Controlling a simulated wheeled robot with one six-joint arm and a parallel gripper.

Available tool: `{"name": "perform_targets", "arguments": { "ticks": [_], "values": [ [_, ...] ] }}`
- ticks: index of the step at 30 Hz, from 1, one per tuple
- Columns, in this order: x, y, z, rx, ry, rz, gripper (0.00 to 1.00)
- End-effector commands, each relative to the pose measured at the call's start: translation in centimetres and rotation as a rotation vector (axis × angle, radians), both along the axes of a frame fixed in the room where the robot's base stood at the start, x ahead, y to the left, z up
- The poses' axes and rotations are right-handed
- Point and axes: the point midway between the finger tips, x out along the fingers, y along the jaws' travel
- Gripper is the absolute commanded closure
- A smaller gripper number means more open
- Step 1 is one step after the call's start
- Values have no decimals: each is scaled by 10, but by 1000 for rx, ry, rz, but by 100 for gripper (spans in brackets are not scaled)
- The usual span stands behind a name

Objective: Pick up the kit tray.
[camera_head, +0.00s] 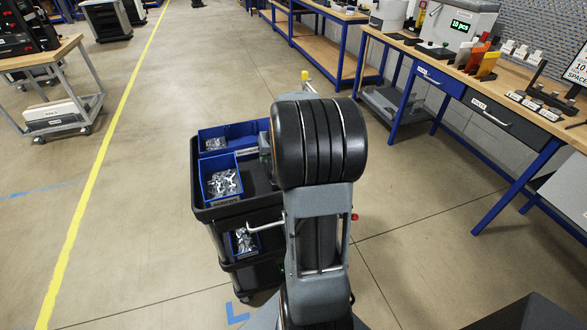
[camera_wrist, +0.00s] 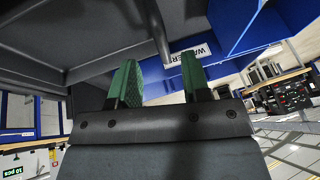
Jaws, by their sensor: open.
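My gripper (camera_wrist: 159,62) is open in the wrist view, its two green fingers apart and nothing clearly held. A blue bin wall (camera_wrist: 240,32) with a white label, partly hidden by a finger, is close beyond the fingertips; I cannot tell whether they touch it. In the head view, my arm hides most of the gripper. A black cart holds a blue bin of metal parts (camera_head: 221,184) at its front left. A second blue container (camera_head: 215,133) is behind it, partly hidden by my arm. I cannot tell which of these, if any, is the kit tray.
The black cart (camera_head: 201,206) has a lower shelf with another blue bin (camera_head: 240,249). A workbench (camera_head: 450,77) with several items runs along the right. A wheeled table (camera_head: 45,57) is at the left. The floor left of the cart is clear.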

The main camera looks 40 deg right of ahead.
Motion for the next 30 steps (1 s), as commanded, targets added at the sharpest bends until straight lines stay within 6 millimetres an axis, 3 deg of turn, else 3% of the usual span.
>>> {"name": "perform_targets", "arguments": {
  "ticks": [5,15,25,30],
  "values": [
    [5,1,-8,2,2,2,57],
    [25,1,-44,0,2,2,57],
    [27,1,-49,0,0,1,57],
    [27,1,-48,0,0,1,72]
  ]
}}
